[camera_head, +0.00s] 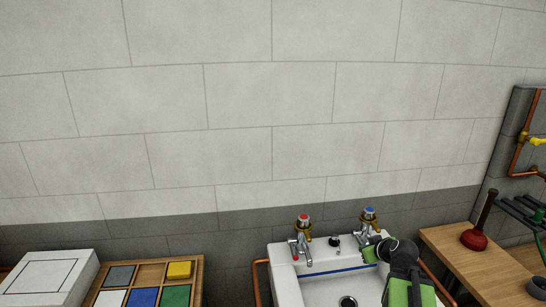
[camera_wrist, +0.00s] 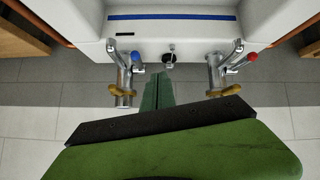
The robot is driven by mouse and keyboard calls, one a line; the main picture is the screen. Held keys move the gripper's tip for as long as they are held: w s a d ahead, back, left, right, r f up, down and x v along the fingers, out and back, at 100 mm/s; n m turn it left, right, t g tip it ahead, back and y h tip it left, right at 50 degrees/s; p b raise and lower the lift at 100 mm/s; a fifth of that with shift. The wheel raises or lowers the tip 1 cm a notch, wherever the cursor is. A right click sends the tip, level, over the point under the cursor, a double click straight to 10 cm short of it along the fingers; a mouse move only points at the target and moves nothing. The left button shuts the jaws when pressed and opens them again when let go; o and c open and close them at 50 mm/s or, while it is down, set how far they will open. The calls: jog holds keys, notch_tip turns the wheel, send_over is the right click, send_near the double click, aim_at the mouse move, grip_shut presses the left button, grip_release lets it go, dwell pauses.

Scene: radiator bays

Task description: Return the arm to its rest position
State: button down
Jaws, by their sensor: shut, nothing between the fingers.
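My gripper (camera_head: 371,253) is green and black. In the head view it is over the right side of the white sink, in front of the blue-topped tap (camera_head: 369,222). In the wrist view my gripper (camera_wrist: 158,78) has its narrow green fingers together with nothing between them. They point between the blue-topped tap (camera_wrist: 129,70) and the red-topped tap (camera_wrist: 225,72). The wrist view shows the sink (camera_wrist: 180,31) at the top and the wall tiles at the bottom. I cannot tell whether the gripper touches a tap.
The red-topped tap (camera_head: 302,238) stands at the sink's left. A wooden tray (camera_head: 151,272) of coloured tiles and a white box (camera_head: 45,278) are at lower left. A red plunger (camera_head: 474,238) stands on the wooden bench (camera_head: 470,265) at right, near copper pipes (camera_head: 520,150). Space above the sink is clear.

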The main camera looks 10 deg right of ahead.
jog(key=a+f+n+g, duration=0.1)
jog(key=a, duration=0.7)
jog(key=s+a+f+n+g+y, duration=0.1)
jog(key=a+f+g, duration=0.1)
jog(key=a, duration=0.6)
jog(key=a+f+n+g+y, duration=0.1)
jog(key=a+f, duration=0.1)
jog(key=a, duration=0.6)
jog(key=shift+s+a+f, duration=0.1)
jog(key=shift+s+a, duration=0.15)
jog(key=shift+s, duration=0.15)
jog(key=s, duration=0.1)
jog(key=s+a+f+g, duration=0.2)
jog(key=shift+s+m+h, duration=0.3)
jog(key=shift+m, duration=0.1)
jog(key=s+d+m+g, duration=0.1)
jog(key=s, duration=0.1)
jog(key=s+d+m+g+h, duration=0.1)
jog(key=s+m, duration=0.1)
jog(key=s+d+f+m+g, duration=0.1)
jog(key=s, duration=0.1)
jog(key=shift+s+d+f+m+g+h, duration=0.1)
jog(key=shift+s+d+m+g+h, duration=0.2)
jog(key=shift+s+h, duration=0.1)
jog(key=shift+s+a+m, duration=0.15)
jog(key=shift+a+m, duration=0.05)
jog(key=shift+m, duration=0.1)
jog(key=shift+d, duration=0.1)
